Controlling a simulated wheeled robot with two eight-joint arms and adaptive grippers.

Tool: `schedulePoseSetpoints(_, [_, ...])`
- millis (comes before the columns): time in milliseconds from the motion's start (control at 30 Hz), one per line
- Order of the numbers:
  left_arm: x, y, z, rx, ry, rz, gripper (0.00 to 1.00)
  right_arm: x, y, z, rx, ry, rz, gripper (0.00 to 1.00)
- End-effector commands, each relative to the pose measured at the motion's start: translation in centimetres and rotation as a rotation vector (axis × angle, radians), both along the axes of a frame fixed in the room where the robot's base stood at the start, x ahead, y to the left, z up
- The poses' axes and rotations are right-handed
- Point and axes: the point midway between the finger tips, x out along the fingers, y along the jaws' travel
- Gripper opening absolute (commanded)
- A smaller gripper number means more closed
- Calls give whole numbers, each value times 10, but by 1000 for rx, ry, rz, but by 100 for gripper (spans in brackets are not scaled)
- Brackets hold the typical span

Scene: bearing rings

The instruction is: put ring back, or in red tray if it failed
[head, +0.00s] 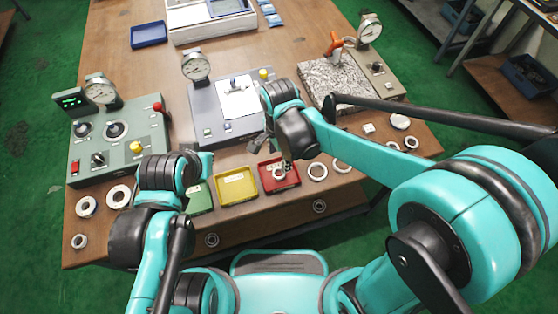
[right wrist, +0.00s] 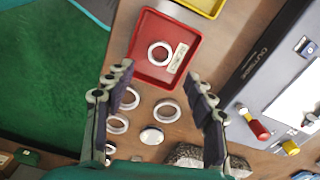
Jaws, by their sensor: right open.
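The red tray (head: 294,181) stands at the table's front edge. In the right wrist view the red tray (right wrist: 190,22) holds one pale ring (right wrist: 160,53), lying flat beside a printed label.
A yellow tray (head: 236,187) and green tray (head: 200,198) stand left of the red one. Loose rings lie to the right (head: 318,171) and far left (head: 86,206). Gauge stations, including a green one (head: 120,145) and a granite plate (head: 335,78), stand behind.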

Motion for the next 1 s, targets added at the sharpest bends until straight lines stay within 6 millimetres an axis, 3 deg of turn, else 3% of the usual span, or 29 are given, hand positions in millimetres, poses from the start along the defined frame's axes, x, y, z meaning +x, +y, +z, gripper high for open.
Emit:
schedulePoseSetpoints(33, [0,0,7,0,0,0,0,0,0,13,0,0,0,55])
schedulePoseSetpoints(200, [0,0,14,0,0,0,0,0,0,33,0,0,0,55])
schedulePoseSetpoints(533, [0,0,14,0,0,0,0,-1,-9,44,9,-22,37,55])
schedulePoseSetpoints(667, [0,0,14,0,0,0,0,-5,-41,61,29,-111,183,55])
schedulePoseSetpoints(767, [0,0,14,0,0,0,0,-13,-76,76,21,-223,362,55])
schedulePoseSetpoints(1000, [0,0,14,0,0,0,0,-38,-146,96,-149,-470,784,55])
